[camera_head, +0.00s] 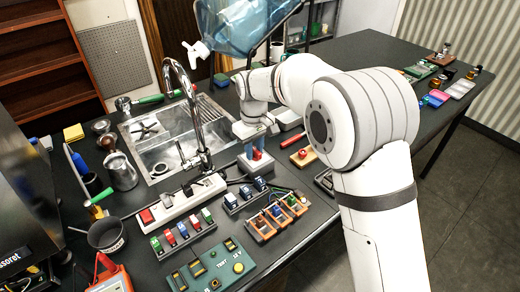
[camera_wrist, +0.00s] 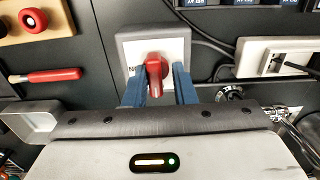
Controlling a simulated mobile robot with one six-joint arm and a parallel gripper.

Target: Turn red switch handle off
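The red switch handle (camera_wrist: 155,72) stands out from a white plate on a grey switch box (camera_wrist: 124,45). In the wrist view, my gripper (camera_wrist: 160,88) has one blue finger on each side of the handle. The fingers are apart, with a small gap at the right; contact at the left cannot be told. In the head view, my gripper (camera_head: 256,149) points down over the switch box (camera_head: 257,168), and only a bit of the red handle (camera_head: 257,155) shows between the fingers. Lettering on the plate is partly hidden by the handle and left finger.
A white power strip (camera_head: 180,203) lies left of the switch box, in front of the sink (camera_head: 160,150) and tall faucet. Modules with small coloured switches (camera_head: 183,235) stand nearer. A red-handled tool (camera_wrist: 45,76) and a wooden block with a red button (camera_wrist: 33,20) lie nearby.

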